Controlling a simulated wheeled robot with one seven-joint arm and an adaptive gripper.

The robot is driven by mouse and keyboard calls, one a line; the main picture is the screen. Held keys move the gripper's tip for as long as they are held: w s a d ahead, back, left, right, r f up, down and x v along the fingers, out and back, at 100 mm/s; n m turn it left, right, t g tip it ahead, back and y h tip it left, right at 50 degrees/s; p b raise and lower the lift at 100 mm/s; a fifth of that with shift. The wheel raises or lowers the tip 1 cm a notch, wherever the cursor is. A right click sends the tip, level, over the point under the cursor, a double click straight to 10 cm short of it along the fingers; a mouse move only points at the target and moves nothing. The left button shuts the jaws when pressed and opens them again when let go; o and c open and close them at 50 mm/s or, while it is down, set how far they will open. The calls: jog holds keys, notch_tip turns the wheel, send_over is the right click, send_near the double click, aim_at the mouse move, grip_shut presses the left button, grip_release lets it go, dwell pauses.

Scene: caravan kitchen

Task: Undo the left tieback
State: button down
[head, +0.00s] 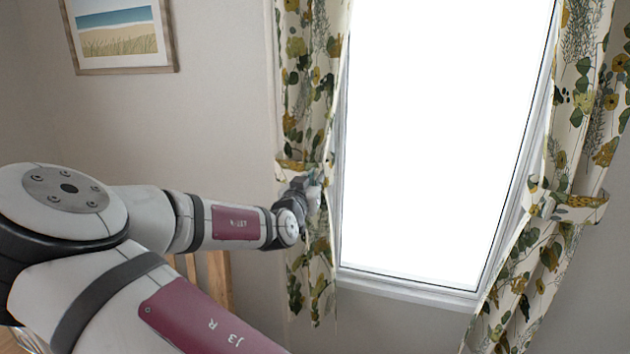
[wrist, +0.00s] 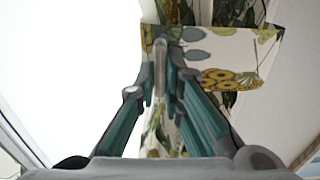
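The left curtain (head: 313,95) is white with green and ochre leaves and is gathered at mid-height beside the window. The left tieback (head: 290,165), in the same print, goes around it; it also shows at the top of the wrist view (wrist: 235,45). My gripper (head: 312,190) is at the tieback, on the curtain's front. In the wrist view my gripper's fingertips (wrist: 169,55) are close together and overlap the window-side end of the tieback. Patterned cloth shows between the fingers. Whether the tips pinch the tieback is hidden.
The bright window (head: 440,140) and its white sill (head: 405,288) are right of the curtain. The right curtain (head: 580,120) is held by its own tieback (head: 580,205). A framed beach picture (head: 118,35) hangs at left. A wooden piece (head: 218,280) stands below my arm.

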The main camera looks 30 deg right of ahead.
jog(key=shift+f, duration=0.15)
jog(key=w+a+f+m+b, duration=0.2)
jog(key=f+m+b, duration=0.2)
jog(key=m+b, duration=0.3)
jog(key=w+a+f+m+b, duration=0.1)
jog(key=w+f+m+b, duration=0.1)
jog(key=f+m+b, duration=0.2)
jog(key=m+b, duration=0.3)
jog(key=m, duration=0.2)
jog(key=shift+w+a, duration=0.35)
jog(key=shift+f, duration=0.1)
dwell(0.5)
